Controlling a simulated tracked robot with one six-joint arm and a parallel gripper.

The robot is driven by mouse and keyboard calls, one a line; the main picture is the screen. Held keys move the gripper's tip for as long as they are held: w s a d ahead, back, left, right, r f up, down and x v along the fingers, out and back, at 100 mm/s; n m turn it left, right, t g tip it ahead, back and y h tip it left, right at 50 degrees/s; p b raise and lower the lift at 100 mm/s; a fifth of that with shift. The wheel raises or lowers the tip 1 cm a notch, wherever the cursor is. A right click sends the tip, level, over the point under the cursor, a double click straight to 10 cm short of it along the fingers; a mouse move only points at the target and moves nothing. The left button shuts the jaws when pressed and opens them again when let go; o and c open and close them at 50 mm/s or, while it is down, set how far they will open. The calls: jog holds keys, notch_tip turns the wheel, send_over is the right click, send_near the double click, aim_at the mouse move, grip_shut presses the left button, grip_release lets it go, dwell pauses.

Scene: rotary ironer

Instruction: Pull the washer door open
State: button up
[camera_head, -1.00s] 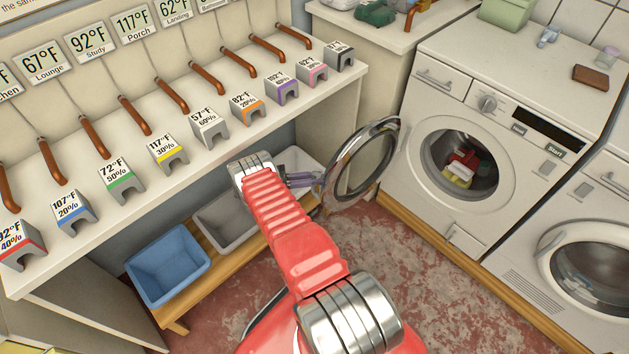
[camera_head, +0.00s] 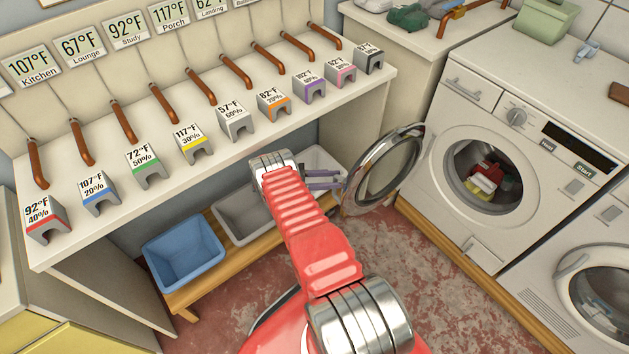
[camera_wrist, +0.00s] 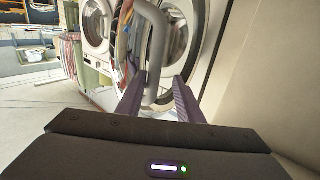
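The washer door (camera_head: 385,168), a round glass pane in a chrome ring, stands swung wide open to the left of the washer (camera_head: 466,130). The washer's round opening shows red, yellow and white laundry (camera_head: 484,180) inside. My gripper (camera_head: 338,181) is at the door's left edge in the head view, its two purplish-grey fingers pointing at it. In the wrist view, my gripper (camera_wrist: 160,88) has its fingers apart. A grey looped handle (camera_wrist: 158,98) shows between them, next to the door's ring. I cannot tell whether the fingers touch it.
A second washer (camera_head: 598,285) stands at the right. On the left is a counter (camera_head: 225,150) with several coloured temperature tags. A blue bin (camera_head: 183,257) and a grey bin (camera_head: 240,215) sit on a low wooden bench below it. Open red-grey floor (camera_head: 430,270) lies before the washer.

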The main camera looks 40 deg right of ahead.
jog(key=v, duration=1.1)
jog(key=shift+w+a, duration=0.15)
jog(key=shift+a, duration=0.05)
dwell(0.4)
